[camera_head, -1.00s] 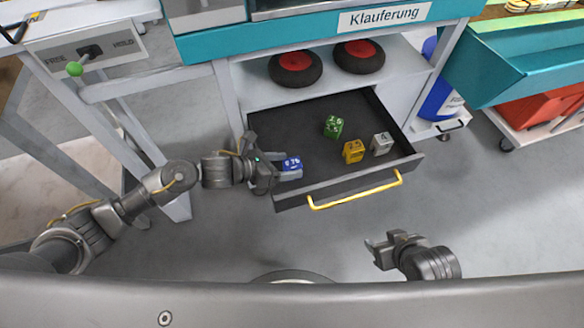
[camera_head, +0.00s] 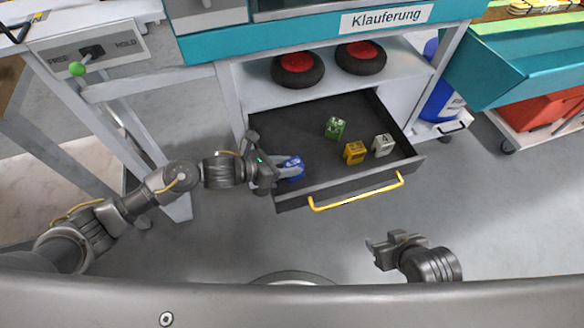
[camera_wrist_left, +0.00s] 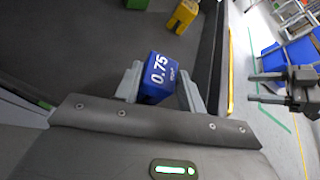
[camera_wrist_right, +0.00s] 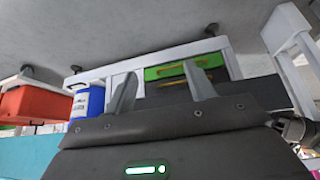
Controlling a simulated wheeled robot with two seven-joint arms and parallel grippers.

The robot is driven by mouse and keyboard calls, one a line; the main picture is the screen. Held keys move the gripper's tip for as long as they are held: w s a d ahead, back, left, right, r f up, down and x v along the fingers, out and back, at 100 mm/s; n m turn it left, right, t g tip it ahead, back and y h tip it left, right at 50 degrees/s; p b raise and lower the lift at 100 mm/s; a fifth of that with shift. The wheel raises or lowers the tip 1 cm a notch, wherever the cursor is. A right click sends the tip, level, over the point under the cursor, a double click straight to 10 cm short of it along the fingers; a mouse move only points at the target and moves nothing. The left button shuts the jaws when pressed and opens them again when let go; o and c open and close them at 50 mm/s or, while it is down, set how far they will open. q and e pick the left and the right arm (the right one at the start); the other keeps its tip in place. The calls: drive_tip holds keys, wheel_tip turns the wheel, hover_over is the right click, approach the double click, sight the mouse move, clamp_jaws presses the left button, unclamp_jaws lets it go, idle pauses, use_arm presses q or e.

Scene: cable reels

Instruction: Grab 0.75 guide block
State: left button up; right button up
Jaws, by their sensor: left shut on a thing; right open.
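The blue guide block (camera_head: 293,167) marked 0.75 is at the left end of the open black drawer (camera_head: 290,124). In the left wrist view the blue block (camera_wrist_left: 160,76) shows its white 0.75 marking between the two fingers. My left gripper (camera_head: 290,170) is shut on it, with a finger on each side. Whether the block still touches the drawer floor cannot be told. My right gripper (camera_head: 376,252) is open and empty in front of the drawer; its spread fingers (camera_wrist_right: 160,90) also show in the right wrist view.
A green block (camera_head: 335,128), a yellow block (camera_head: 354,152) and a grey block (camera_head: 383,145) stand in the drawer. The drawer's yellow handle (camera_head: 356,194) faces me. Two black wheels with red hubs (camera_head: 297,66) lie on the shelf above.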

use_arm(q)
drive_tip(key=shift+r, duration=0.3)
clamp_jaws()
wheel_tip(320, 180, up, 2)
drive_tip(key=shift+r, duration=0.1)
drive_tip(key=s+d+r+p, duration=0.1)
drive_tip(key=s+d+r, duration=0.1)
drive_tip(key=s+r, duration=0.3)
drive_tip(key=s+d+r+p, duration=0.1)
drive_tip(key=s+d+r, duration=0.2)
drive_tip(key=s+r, duration=0.2)
drive_tip(key=s, duration=0.3)
drive_tip(key=shift+d, duration=0.3)
use_arm(e)
drive_tip(key=s+f+g, duration=0.1)
drive_tip(key=s+d+f+g, duration=0.1)
drive_tip(key=s+d+f, duration=0.1)
drive_tip(key=f, duration=0.1)
drive_tip(key=shift+m+g+h, duration=0.3)
drive_tip(key=shift+g+h, duration=0.1)
